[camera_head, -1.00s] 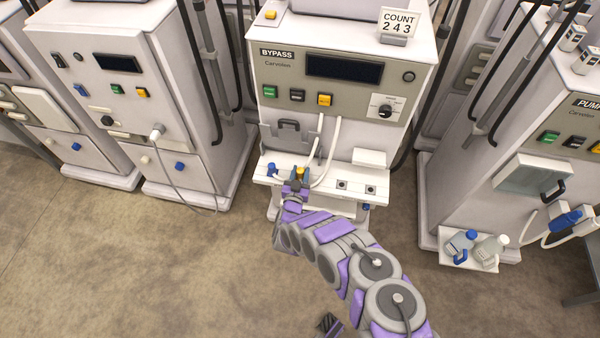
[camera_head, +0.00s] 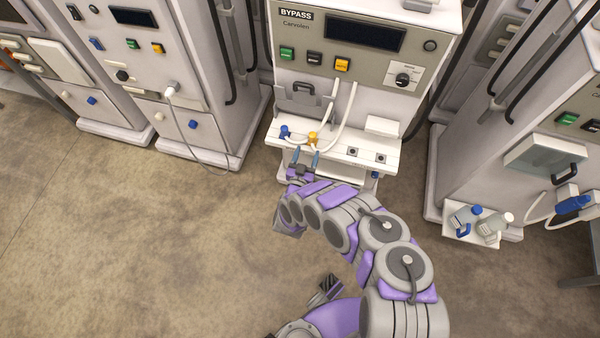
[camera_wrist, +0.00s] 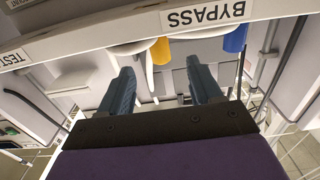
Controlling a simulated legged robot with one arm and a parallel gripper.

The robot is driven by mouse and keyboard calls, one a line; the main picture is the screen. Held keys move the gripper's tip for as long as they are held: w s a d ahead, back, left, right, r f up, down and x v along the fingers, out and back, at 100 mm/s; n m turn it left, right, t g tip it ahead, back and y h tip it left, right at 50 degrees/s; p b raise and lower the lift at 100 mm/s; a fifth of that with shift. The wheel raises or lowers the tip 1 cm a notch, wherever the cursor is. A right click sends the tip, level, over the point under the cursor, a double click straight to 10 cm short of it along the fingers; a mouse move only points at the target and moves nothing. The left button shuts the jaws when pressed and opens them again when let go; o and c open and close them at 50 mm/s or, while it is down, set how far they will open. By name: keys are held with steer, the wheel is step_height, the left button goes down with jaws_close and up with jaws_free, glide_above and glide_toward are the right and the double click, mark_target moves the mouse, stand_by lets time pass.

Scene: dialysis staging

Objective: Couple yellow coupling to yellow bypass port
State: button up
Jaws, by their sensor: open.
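The yellow coupling (camera_head: 312,138) is at the left part of the white shelf on the bypass machine, with a white hose at it. In the wrist view, which is upside down, the yellow coupling (camera_wrist: 160,50) shows against the edge marked BYPASS, beyond my fingertips. No separate yellow bypass port is visible; I cannot tell how fully the coupling is seated. My gripper (camera_head: 304,158) is open and empty, just in front of the shelf and apart from the coupling. Its two blue-grey fingers also show in the wrist view (camera_wrist: 160,75).
A blue coupling (camera_head: 285,132) stands left of the yellow one. The shelf (camera_head: 345,153) has two dark sockets and a white block on its right. Another machine with a small tray (camera_head: 470,232) stands right. The floor in front is clear.

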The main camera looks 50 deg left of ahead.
steer(key=v, duration=0.9)
steer(key=shift+f, duration=0.1)
